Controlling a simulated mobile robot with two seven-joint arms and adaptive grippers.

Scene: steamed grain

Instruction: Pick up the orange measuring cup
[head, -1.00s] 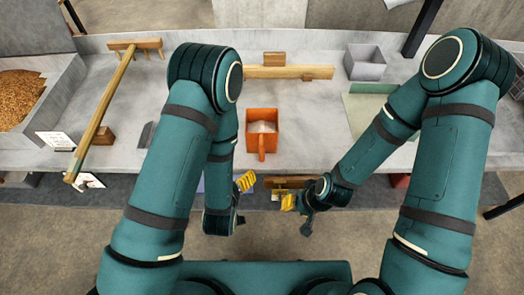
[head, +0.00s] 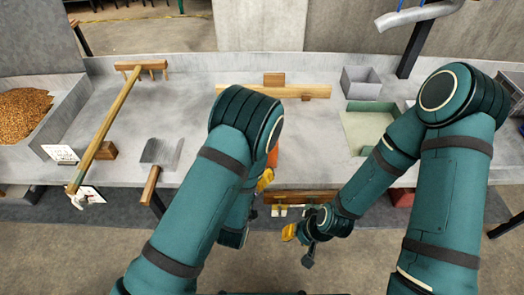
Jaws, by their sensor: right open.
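The orange measuring cup is almost wholly hidden behind my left arm. Only a small orange strip of the measuring cup (head: 273,157) shows at the arm's right side, near the counter's front edge. My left gripper (head: 264,182) shows a yellow fingertip just below that strip. The rest of it is behind the arm, so I cannot tell whether it is open or touching the cup. My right gripper (head: 298,246) is open and empty, low in front of the counter and apart from the cup.
The grey counter (head: 210,85) carries a long wooden-handled tool (head: 110,125) and a grey metal scoop (head: 162,151) at left. A wooden beam (head: 300,91), a grey box (head: 361,86) and a green-edged tray (head: 368,130) are farther back and right. A grain bin (head: 58,120) is far left.

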